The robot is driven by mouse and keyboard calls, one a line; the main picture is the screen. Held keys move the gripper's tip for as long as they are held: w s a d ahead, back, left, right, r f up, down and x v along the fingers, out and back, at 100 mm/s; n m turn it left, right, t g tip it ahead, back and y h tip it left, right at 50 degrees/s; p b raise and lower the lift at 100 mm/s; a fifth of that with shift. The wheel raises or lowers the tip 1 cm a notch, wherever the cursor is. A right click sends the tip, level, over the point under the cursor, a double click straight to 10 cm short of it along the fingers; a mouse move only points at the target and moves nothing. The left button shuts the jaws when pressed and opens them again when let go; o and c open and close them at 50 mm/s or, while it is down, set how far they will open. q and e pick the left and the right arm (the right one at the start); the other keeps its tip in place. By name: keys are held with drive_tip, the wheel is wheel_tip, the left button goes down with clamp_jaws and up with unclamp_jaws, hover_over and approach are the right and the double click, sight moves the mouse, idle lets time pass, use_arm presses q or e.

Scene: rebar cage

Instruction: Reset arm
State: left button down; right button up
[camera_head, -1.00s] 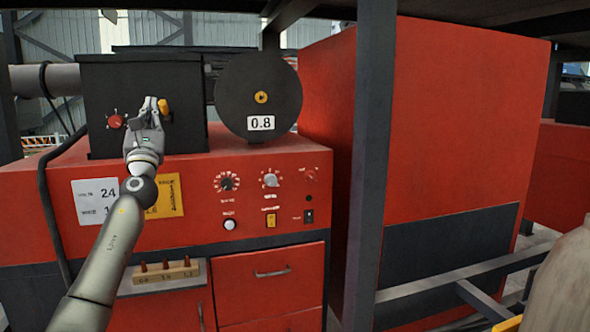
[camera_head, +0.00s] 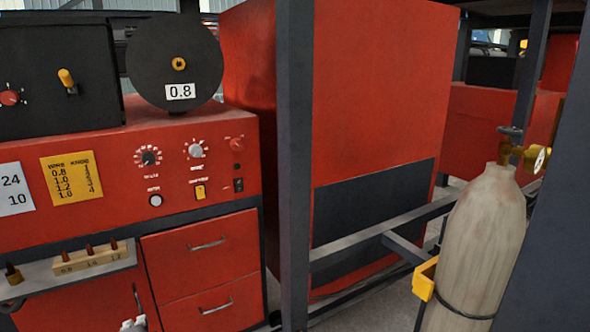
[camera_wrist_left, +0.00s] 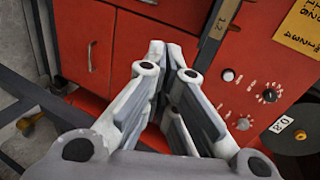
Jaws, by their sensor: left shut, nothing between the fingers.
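My left gripper (camera_wrist_left: 168,55) fills the middle of the left wrist view, its grey fingers brought together with nothing seen between them. In the head view only a small grey part of it (camera_head: 133,324) shows at the bottom edge, in front of the red cabinet door. The rest of the left arm is out of the head view. The red machine (camera_head: 120,220) stands behind the gripper, with knobs, a yellow label (camera_head: 71,181) and two drawers. My right gripper is in neither view.
A black box with a yellow switch (camera_head: 66,77) and a black disc marked 0.8 (camera_head: 150,60) sit on the machine. A wooden tip holder (camera_head: 90,260) stands on a ledge. A dark post (camera_head: 296,160) and a gas cylinder (camera_head: 478,240) stand to the right.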

use_arm(q)
drive_tip(key=s+d+f+n+g+h, duration=0.25)
drive_tip(key=s+d+f, duration=0.2)
drive_tip(key=s, duration=0.55)
drive_tip(key=s+d+f+n+g+h, duration=0.25)
drive_tip(key=s+d+f+n, duration=0.2)
drive_tip(key=s, duration=0.65)
drive_tip(key=s+d+f+n+g+h, duration=0.2)
drive_tip(key=s+d+f+n+g, duration=0.15)
drive_tip(key=s+d, duration=0.45)
drive_tip(key=s+a+f+m+g+b, duration=0.1)
drive_tip(key=s+f+b, duration=0.15)
drive_tip(key=f, duration=1.35)
drive_tip(key=s+a+f+g+b, duration=0.1)
drive_tip(key=a+f+b, duration=0.15)
drive_tip(key=f, duration=1.35)
drive_tip(key=s+a+f+b, duration=0.2)
drive_tip(key=s+f+b, duration=0.2)
drive_tip(key=s+f, duration=1.2)
wheel_tip(320, 180, down, 5)
drive_tip(key=shift+s+r+g, duration=0.1)
drive_tip(key=shift+s+g, duration=0.25)
drive_tip(key=shift+m, duration=0.25)
